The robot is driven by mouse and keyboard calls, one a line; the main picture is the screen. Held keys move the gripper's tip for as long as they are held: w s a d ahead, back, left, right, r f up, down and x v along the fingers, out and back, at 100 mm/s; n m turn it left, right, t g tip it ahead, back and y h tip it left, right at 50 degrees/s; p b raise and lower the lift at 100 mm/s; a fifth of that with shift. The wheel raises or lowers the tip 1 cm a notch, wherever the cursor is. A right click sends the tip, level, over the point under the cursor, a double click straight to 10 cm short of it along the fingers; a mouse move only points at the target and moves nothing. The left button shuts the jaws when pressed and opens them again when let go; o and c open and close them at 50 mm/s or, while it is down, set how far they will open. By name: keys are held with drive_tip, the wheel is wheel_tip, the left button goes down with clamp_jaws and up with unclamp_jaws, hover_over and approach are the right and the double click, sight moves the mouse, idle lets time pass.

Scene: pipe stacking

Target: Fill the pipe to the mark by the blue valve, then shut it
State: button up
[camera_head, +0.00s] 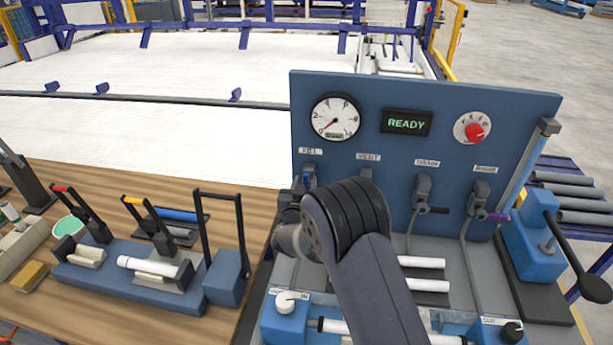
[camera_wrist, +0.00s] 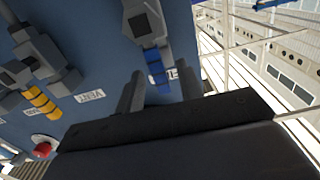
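The blue valve handle (camera_wrist: 157,70) hangs from its grey valve body on the panel in the wrist view. In the head view a bit of its blue (camera_head: 306,180) shows under the left label, which seems to read FILL. My gripper (camera_wrist: 160,80) is open, with one dark finger on each side of the blue handle; I cannot tell whether they touch it. In the head view my arm hides the gripper. A white pipe (camera_head: 335,326) lies between blue end blocks at the bottom, its middle hidden by my arm. A clear upright tube (camera_head: 530,165) stands on the panel's right edge; no mark is readable.
The panel (camera_head: 450,90) has a dial gauge (camera_head: 335,117) with its needle low left, a READY display (camera_head: 406,122) and a red knob (camera_head: 474,131). A yellow handle (camera_wrist: 42,103) is beside my gripper. A black-levered blue pump (camera_head: 540,245) stands right; clamps fill the left bench.

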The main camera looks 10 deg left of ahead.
drive_tip(key=shift+w, duration=0.85)
drive_tip(key=shift+c, duration=0.4)
clamp_jaws()
